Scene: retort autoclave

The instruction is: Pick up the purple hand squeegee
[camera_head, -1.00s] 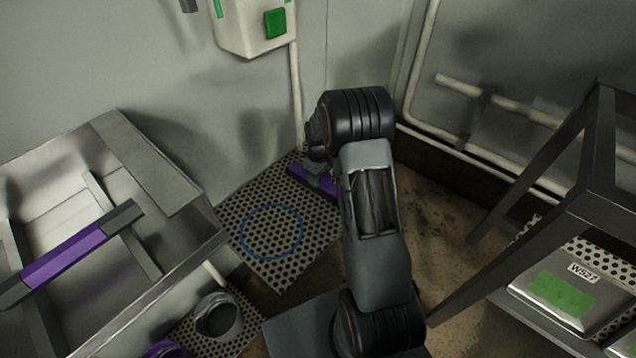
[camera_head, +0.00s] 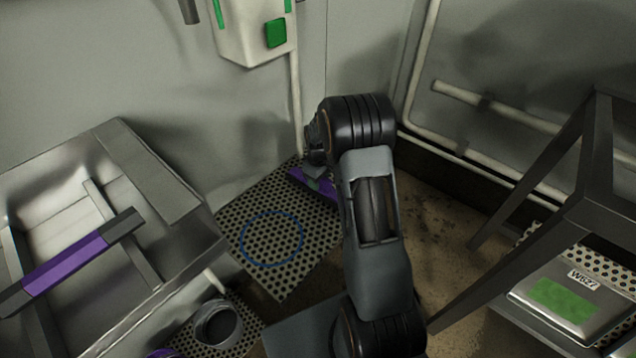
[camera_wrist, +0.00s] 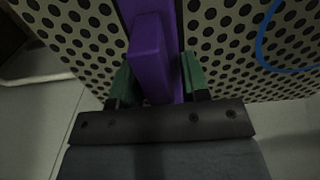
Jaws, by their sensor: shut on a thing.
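The purple hand squeegee (camera_head: 318,186) is at the back corner of the perforated mat in the head view, partly hidden by my arm. In the wrist view the purple squeegee (camera_wrist: 150,58) runs up the middle, with a raised block between the fingers. My gripper (camera_wrist: 158,82) has green fingers, one on each side of the purple part, and is shut on it. In the head view my gripper (camera_head: 316,174) is small and partly covered by my wrist. I cannot tell whether the squeegee is clear of the mat.
The perforated mat (camera_head: 255,210) carries a blue ring mark (camera_head: 272,238). A metal basin (camera_head: 165,195) with a purple-gripped bar (camera_head: 65,264) stands left. A dark-framed rack (camera_head: 592,205) holds a lidded metal box (camera_head: 570,300) at right. Walls and a vertical pipe (camera_head: 297,100) close off the back.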

